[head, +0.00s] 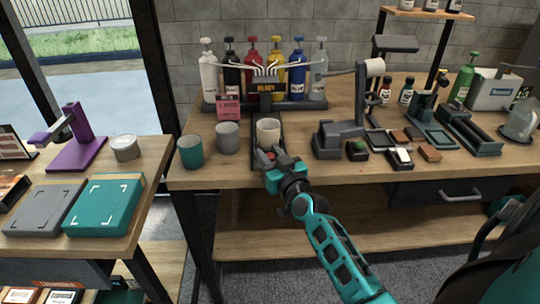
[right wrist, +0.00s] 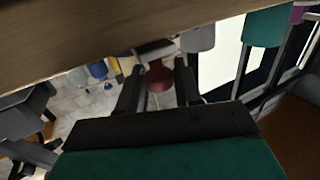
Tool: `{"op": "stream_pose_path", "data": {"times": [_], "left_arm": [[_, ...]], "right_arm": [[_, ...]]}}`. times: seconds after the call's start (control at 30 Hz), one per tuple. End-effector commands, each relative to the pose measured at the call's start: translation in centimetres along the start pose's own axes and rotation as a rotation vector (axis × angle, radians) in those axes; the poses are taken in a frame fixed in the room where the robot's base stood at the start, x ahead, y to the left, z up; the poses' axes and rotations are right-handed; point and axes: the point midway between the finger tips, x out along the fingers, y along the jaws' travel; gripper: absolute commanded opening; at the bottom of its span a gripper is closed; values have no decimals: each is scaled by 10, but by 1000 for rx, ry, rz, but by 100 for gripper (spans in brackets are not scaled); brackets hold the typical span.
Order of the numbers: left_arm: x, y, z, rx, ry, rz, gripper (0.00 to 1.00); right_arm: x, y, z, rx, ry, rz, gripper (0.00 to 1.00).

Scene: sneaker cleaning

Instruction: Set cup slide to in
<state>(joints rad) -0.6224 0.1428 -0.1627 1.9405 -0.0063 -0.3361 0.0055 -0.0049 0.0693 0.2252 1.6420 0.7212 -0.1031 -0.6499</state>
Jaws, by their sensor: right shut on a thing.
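The cup slide (head: 281,137) is a dark narrow track running from the bottle dispenser (head: 266,88) toward the table's front edge. A cream cup (head: 268,131) stands upright on it, a little in front of the dispenser. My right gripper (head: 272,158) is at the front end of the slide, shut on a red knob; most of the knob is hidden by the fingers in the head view. In the right wrist view the red knob (right wrist: 158,78) shows between the two dark fingers (right wrist: 158,85). My left gripper is out of view.
A grey cup (head: 227,138) and a teal cup (head: 191,152) stand left of the slide. A dark stand (head: 340,140) with a white roll is close on the right, with small blocks and brushes beyond. A pink card (head: 228,107) leans by the dispenser.

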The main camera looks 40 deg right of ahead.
Motion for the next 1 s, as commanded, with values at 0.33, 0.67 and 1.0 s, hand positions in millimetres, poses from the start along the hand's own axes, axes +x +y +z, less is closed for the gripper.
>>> {"op": "stream_pose_path", "data": {"times": [0.33,0.67,1.0], "left_arm": [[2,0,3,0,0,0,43],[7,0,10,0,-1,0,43],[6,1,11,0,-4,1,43]], "right_arm": [[7,3,1,-2,2,0,0],[38,16,0,1,2,1,0],[38,16,0,1,1,0,43]]}}
